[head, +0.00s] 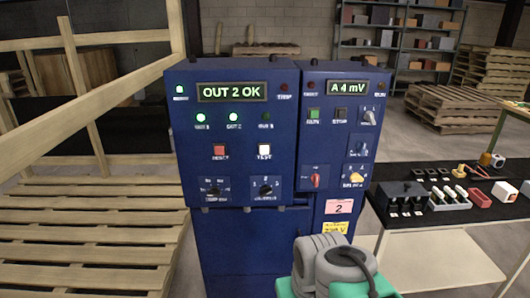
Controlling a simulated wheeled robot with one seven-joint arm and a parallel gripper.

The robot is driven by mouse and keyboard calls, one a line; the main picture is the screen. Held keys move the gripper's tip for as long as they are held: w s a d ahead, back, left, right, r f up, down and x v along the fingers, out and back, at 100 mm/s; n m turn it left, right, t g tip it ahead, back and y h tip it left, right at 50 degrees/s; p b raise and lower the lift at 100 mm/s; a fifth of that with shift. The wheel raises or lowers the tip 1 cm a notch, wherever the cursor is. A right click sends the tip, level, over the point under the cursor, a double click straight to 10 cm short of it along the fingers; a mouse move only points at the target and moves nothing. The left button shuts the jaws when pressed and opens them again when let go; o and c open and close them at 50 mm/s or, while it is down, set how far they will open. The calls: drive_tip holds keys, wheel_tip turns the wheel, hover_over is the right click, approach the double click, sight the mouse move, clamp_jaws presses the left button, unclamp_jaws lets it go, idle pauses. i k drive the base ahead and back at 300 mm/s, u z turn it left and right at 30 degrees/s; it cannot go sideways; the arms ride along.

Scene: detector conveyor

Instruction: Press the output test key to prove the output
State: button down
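A blue cabinet (240,245) stands in front of me. Its left panel has a white square key (264,151) labelled TEST, with a red key (219,151) to its left. Above them the left display (232,92) reads "OUT 2 OK". Below the display, two lamps are lit green, OUT 1 (201,117) and OUT 2 (233,117); the third lamp (265,117) is dark. Nothing touches the white key. Grey rounded links of my arm show at the bottom, right of centre; my gripper is not visible.
The right panel's display (347,87) reads "A 4 mV"; below are a green key (313,114), a red knob (316,180) and a yellow knob (356,178). A black-topped table (470,211) with small parts stands at right. Wooden rails and slatted pallets (80,235) fill the left.

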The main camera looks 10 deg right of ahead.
sight(264, 149)
drive_tip(key=u, duration=2.6)
drive_tip(key=k, duration=0.65)
drive_tip(key=z, duration=1.2)
drive_tip(key=i, duration=0.5)
drive_tip(key=u, duration=0.05)
